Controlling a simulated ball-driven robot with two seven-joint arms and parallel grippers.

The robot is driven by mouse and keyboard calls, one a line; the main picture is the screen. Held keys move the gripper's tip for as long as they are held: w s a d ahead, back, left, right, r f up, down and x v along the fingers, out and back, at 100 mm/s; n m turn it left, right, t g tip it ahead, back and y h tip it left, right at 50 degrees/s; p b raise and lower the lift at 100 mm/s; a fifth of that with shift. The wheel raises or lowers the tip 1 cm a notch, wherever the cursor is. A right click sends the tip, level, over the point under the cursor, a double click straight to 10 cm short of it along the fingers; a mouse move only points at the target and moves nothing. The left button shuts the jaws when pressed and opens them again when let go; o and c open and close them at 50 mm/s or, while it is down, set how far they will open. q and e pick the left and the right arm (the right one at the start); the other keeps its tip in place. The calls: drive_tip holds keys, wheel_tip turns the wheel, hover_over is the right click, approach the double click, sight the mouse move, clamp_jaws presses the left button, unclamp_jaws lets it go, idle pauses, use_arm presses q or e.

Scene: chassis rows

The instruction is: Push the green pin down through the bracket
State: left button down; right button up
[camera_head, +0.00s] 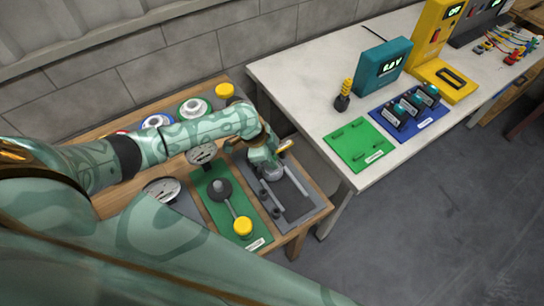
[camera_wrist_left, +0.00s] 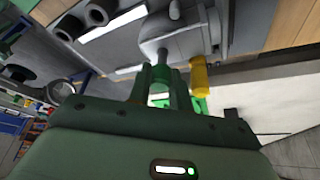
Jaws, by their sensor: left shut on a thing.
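My left gripper (camera_head: 264,156) is over the grey fixture plate at the right end of the wooden table. In the left wrist view its two fingers (camera_wrist_left: 162,92) are shut on the green pin (camera_wrist_left: 161,76). The pin's far end meets the grey bracket (camera_wrist_left: 172,32); how deep it sits I cannot tell. The bracket also shows just below the gripper in the head view (camera_head: 272,173). A yellow pin (camera_wrist_left: 199,76) stands beside the fingers, and its yellow end shows in the head view (camera_head: 286,146). The green pin is hidden there. My right gripper is out of view.
The grey plate (camera_head: 303,209) also bears dark posts and a light bar. To its left lies a green panel (camera_head: 221,200) with a dark knob and a yellow knob (camera_head: 243,226). A white table (camera_head: 325,110) with a green board (camera_head: 361,144) and meters stands to the right.

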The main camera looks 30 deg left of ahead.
use_arm(q)
drive_tip(key=shift+f+b, duration=0.5)
drive_tip(key=shift+f, duration=0.35)
drive_tip(key=c, duration=1.2)
unclamp_jaws()
drive_tip(key=shift+r, duration=0.15)
drive_tip(key=p+v, duration=0.4)
drive_tip(key=v, duration=1.2)
drive_tip(key=shift+r, duration=0.1)
drive_tip(key=shift+s, duration=0.15)
